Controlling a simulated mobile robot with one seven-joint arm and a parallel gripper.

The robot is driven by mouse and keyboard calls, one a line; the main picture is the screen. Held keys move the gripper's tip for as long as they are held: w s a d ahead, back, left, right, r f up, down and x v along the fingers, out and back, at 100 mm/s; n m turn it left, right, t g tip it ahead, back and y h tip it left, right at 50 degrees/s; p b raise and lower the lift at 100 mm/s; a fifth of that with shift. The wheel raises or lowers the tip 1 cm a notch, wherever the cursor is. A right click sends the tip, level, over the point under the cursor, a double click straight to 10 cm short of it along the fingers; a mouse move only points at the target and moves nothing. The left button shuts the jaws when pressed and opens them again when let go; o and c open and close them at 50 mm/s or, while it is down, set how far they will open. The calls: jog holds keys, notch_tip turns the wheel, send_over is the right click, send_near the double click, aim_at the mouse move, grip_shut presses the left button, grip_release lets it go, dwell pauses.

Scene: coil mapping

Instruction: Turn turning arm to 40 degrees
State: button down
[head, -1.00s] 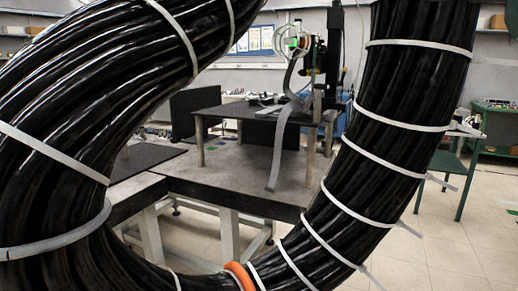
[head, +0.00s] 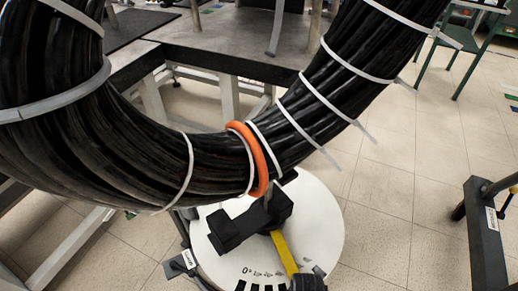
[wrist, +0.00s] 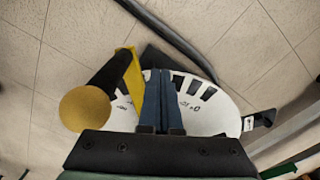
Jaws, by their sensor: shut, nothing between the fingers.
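The turning arm is a yellow strip (head: 284,252) over a white round dial (head: 325,225) with black marks and a "0" at its near edge. A black block (head: 240,222) sits on the dial. In the wrist view, the yellow strip (wrist: 134,75) lies left of my gripper (wrist: 156,74). A black post (wrist: 108,78) with a gold round end (wrist: 85,109) stands beside the strip. My blue fingers are together, empty, over the white dial (wrist: 208,122), right of the post and apart from it. The fingers hide part of the dial marks. I cannot make out my gripper in the head view.
A thick black cable bundle (head: 330,75) with white ties and an orange ring (head: 258,160) curves above the dial and hides its far side. A grey table (head: 225,55) stands behind. A dark metal frame (head: 484,240) stands at right. Tiled floor (head: 390,195) lies between.

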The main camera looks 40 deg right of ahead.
notch_tip(320, 180, up, 12)
jog(key=p, duration=1.2)
jog(key=shift+a, duration=0.15)
